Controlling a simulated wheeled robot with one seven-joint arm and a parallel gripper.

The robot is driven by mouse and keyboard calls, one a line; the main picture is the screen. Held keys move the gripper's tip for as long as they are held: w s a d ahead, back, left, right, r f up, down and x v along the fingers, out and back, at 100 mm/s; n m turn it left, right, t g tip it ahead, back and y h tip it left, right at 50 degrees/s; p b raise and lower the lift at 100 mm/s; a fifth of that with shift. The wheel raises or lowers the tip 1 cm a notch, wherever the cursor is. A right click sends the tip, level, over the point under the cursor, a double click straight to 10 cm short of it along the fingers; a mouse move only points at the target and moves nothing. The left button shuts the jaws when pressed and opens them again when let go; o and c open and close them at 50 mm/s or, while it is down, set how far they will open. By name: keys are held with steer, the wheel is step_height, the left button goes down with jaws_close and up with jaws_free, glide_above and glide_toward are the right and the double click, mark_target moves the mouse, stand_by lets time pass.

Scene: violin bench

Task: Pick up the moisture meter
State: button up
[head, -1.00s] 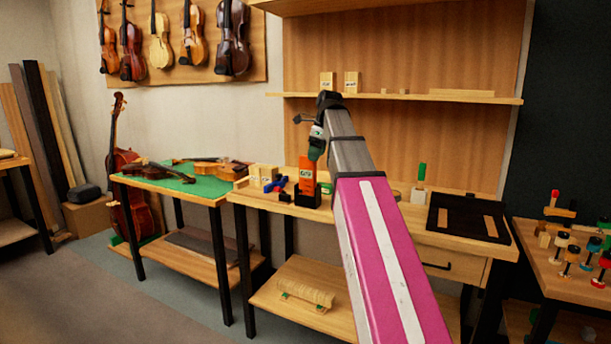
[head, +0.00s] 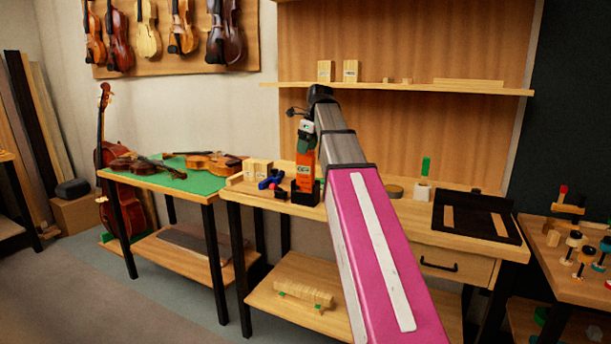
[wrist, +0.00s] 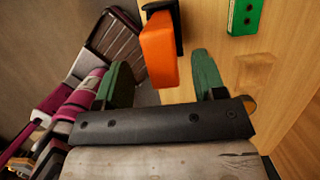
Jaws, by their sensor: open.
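The orange upright block with a pale label, which looks like the moisture meter (head: 304,174), stands in a black holder (head: 304,196) on the main bench. In the wrist view the orange meter (wrist: 158,48) reaches down between the two green fingers, with a dark part of the holder (wrist: 177,25) beside it. My gripper (head: 306,150) is open at the meter's upper end. In the wrist view my gripper (wrist: 163,80) has a finger on each side of the meter, with gaps visible. My arm hides part of the bench to the right.
A blue tool (head: 271,180) and pale wooden blocks (head: 257,170) stand left of the holder. A black tray (head: 475,217) lies on the right of the bench. A shelf (head: 430,90) runs above. A green plate (wrist: 245,14) shows in the wrist view.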

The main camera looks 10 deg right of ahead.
mark_target(304, 157)
steer(key=x, duration=0.4)
steer(key=shift+w+f, duration=0.1)
steer(key=shift+f, duration=0.15)
jaws_close()
steer(key=shift+r, duration=0.15)
